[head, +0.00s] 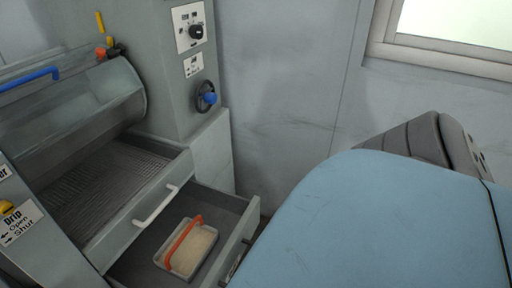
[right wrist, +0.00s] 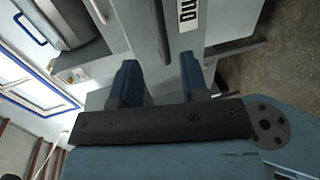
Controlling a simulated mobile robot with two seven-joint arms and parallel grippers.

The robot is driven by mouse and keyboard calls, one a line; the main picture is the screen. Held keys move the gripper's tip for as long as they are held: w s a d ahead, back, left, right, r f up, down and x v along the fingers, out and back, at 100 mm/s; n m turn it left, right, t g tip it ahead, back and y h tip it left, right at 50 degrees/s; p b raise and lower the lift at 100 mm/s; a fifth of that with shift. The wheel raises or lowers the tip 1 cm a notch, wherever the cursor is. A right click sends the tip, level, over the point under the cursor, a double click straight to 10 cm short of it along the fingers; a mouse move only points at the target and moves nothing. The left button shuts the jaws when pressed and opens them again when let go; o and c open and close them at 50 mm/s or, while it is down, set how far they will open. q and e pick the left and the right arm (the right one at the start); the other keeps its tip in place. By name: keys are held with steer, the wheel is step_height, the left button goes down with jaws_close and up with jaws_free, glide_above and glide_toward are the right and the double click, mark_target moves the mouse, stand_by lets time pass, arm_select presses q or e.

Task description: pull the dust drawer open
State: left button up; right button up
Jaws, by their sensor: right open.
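The dust drawer (head: 250,225) is the low grey drawer of the machine in the head view. It stands out from the machine, open at the top, and a shallow tray (head: 207,249) with an orange handle lies inside. In the right wrist view a partly cut-off label (right wrist: 187,12) shows on a light panel. My right gripper (right wrist: 160,78) is open, its two blue fingers apart near this panel. I cannot tell whether they touch it. In the head view the gripper is hidden behind my blue arm. My left gripper is not in view.
Above the drawer is an upper tray (head: 130,225) with a white handle (head: 157,205) and a mesh floor. A drum (head: 90,100) with a blue handle (head: 30,78) sits behind it. A handwheel (head: 206,97) is on the machine's side. A plain wall (head: 285,90) stands behind.

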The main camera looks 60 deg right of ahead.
steer(key=shift+v, duration=1.75)
